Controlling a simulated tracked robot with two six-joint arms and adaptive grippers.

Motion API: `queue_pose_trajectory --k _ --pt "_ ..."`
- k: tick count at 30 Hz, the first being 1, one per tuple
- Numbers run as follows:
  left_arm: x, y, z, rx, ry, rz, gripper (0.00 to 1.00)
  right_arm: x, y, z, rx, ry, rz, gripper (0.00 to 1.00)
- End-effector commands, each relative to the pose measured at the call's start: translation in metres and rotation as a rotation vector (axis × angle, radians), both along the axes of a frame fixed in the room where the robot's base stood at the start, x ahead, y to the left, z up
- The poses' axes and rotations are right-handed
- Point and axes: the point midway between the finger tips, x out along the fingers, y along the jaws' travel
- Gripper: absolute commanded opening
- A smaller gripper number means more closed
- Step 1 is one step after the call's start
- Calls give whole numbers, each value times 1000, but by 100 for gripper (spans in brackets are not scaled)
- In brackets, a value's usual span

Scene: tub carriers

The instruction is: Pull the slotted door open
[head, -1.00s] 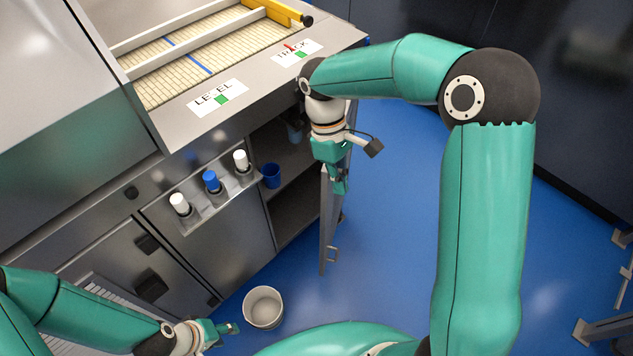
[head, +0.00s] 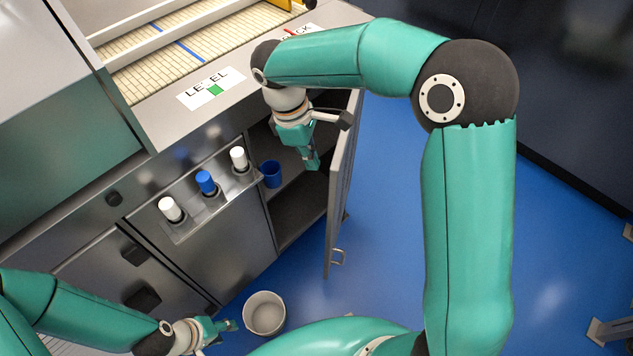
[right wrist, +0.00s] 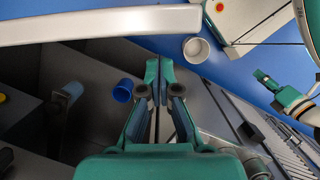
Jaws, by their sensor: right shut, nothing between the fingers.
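A cabinet door (head: 342,185) stands swung out from the right side of the cabinet opening, seen nearly edge-on. A small handle (head: 338,258) is low on its outer edge. I cannot make out slots on its face. My right gripper (head: 313,163) is shut and empty on the inner side of this door, in front of the opening; whether it touches the door is unclear. The right wrist view shows its fingers together (right wrist: 159,75), with the door's pale edge (right wrist: 90,25) across the top. My left gripper (head: 232,325) is low near the bucket; its jaw state is unclear.
A blue cup (head: 271,174) is at the cabinet opening. A pale bucket (head: 264,313) stands on the blue floor (head: 405,210), which is free right of the door.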

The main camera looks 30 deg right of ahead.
Motion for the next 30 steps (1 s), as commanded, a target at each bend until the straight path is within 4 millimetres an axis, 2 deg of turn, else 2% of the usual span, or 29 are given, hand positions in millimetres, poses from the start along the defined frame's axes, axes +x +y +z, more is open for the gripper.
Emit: queue_pose_trajectory --k 5,18,24,30 --pt "0 0 -4 0 0 0 40 -3 -3 -15 -1 3 0 0" --pt "0 0 -11 0 0 0 40 -14 -16 -83 0 4 -1 0" --pt "0 0 -12 0 0 0 40 -16 -18 -97 0 2 -2 0" --pt "0 0 -12 0 0 0 40 -16 -19 -99 0 1 -1 0"
